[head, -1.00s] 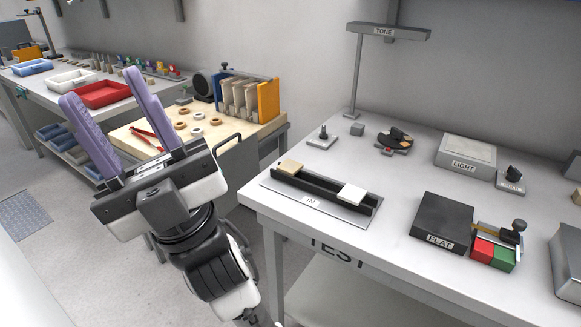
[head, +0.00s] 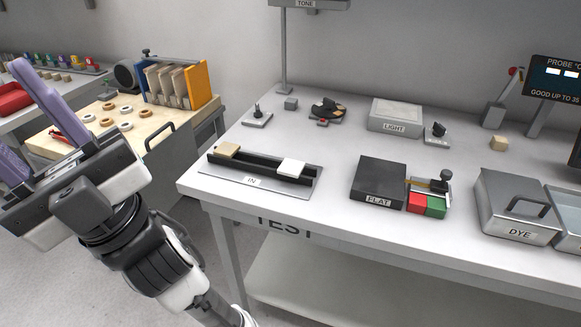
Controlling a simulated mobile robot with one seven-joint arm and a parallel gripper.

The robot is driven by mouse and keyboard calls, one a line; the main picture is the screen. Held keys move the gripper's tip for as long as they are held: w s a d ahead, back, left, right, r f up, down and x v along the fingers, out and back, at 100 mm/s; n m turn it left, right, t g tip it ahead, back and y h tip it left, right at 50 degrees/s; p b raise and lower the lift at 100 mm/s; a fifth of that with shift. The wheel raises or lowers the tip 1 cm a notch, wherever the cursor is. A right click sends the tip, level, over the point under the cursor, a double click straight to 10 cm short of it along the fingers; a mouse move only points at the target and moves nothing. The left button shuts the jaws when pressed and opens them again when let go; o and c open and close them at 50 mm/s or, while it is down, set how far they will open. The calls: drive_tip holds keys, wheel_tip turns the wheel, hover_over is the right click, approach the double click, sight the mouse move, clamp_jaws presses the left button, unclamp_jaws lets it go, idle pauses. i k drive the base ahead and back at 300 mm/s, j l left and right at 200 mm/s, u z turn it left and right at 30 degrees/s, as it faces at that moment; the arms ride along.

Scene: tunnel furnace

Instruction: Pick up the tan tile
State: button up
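The tan tile (head: 228,150) lies at the left end of the black rack on the IN tray (head: 213,172), on the white TEST table. A white tile (head: 291,168) lies at the right end of the same rack. My gripper (head: 22,112) is at the left of the head view, away from the table and well to the left of the tan tile. Its two purple fingers are spread wide apart, with nothing seen between them. The left finger is partly cut off by the picture edge.
The black FLAT block (head: 381,179) and a red-and-green block (head: 426,204) sit right of the tray. The LIGHT box (head: 396,115) and a tan cube (head: 498,143) are farther back. The DYE box (head: 513,206) is at right. A wooden bench (head: 75,137) stands behind my gripper.

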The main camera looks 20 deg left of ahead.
sight(228, 150)
drive_tip(key=i+l, duration=0.2)
drive_tip(key=i+l+u, duration=0.1)
drive_tip(key=u, duration=0.3)
drive_tip(key=i+l+u, duration=0.1)
drive_tip(key=u, duration=1.25)
drive_tip(key=i+l, duration=0.2)
drive_tip(key=i, duration=0.25)
